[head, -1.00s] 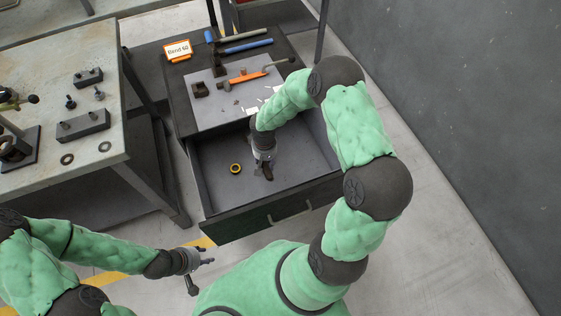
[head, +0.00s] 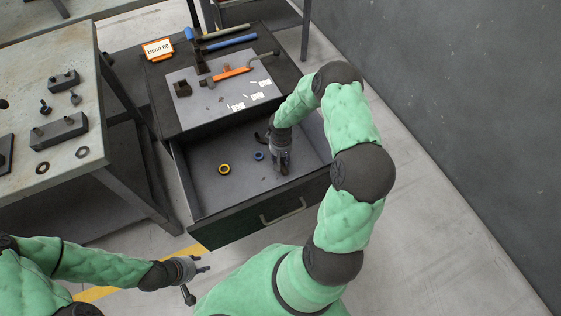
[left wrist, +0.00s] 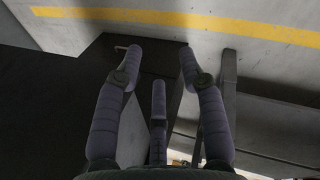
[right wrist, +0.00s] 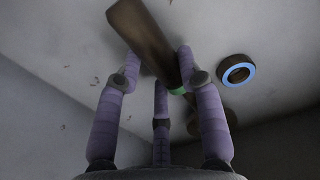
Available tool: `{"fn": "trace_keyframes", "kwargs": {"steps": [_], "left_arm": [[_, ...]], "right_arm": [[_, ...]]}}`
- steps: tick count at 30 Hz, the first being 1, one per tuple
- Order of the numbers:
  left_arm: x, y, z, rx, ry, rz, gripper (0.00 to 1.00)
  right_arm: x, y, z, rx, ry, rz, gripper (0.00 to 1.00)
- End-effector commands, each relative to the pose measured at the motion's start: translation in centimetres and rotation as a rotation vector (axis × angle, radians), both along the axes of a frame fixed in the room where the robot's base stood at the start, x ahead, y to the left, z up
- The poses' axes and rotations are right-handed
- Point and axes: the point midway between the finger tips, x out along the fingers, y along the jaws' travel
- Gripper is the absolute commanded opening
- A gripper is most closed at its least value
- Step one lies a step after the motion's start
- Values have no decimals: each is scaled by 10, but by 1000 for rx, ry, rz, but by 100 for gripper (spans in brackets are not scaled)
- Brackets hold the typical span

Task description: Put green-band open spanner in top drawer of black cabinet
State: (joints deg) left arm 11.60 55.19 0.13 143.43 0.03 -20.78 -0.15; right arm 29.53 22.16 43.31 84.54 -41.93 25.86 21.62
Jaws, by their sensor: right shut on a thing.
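The green-band open spanner (right wrist: 145,38) is dark, with a green band beside my fingers in the right wrist view. My right gripper (head: 281,168) is shut on it, inside the open top drawer (head: 209,190) of the black cabinet (head: 161,97). In the head view a dark end of the spanner (head: 262,138) shows left of the gripper; the rest is hidden. I cannot tell whether the spanner touches the drawer floor. My left gripper (head: 203,264) is open and empty, in front of the cabinet, low on the left; its spread fingers show in the left wrist view (left wrist: 158,60).
A yellow ring (head: 223,169) and a blue ring (head: 259,156) lie in the drawer. Hammers and an orange-handled tool (head: 231,74) lie on the cabinet top, with a "Bend 60" sign (head: 158,49). A workbench (head: 55,110) stands at left. The drawer's left part has free room.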

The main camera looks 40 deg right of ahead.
Motion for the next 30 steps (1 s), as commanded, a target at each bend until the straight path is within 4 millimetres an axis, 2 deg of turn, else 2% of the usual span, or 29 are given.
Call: {"fn": "trace_keyframes", "kwargs": {"steps": [1,3,15,16,18,30], "left_arm": [[0,0,-9,0,1,0,40],[0,0,-11,0,1,0,40],[0,0,-14,0,0,0,40],[0,0,-13,0,1,0,40],[0,0,-12,0,1,0,40],[0,0,-9,0,1,0,40]], "right_arm": [[0,0,-11,0,0,-1,0],[0,0,-16,0,-1,-1,0],[1,0,-19,0,-2,0,0],[0,0,-18,0,0,0,46],[0,0,-17,0,0,0,62],[0,0,-15,0,0,0,62]]}}
